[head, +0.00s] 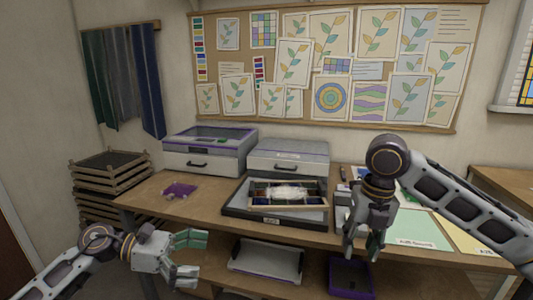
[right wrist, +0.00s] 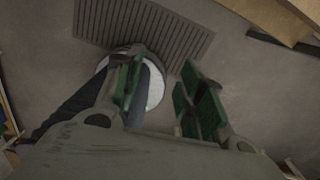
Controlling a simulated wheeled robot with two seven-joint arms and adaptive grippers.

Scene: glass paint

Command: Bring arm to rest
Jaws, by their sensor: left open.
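My left gripper (head: 190,254) is in the lower left of the head view, in front of the workbench. Its green-padded fingers are spread apart and nothing is between them. My right gripper (head: 366,246) hangs fingers down in front of the bench's right part. Neither gripper touches anything that I can see.
The workbench (head: 150,203) carries a black tray (head: 236,211) with a wooden frame, grey boxes (head: 288,157), a purple cloth (head: 179,190) and paper sheets (head: 420,230). Below are a grey tray (head: 265,262) and a purple bin (head: 350,278). Wooden racks (head: 108,175) stand left.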

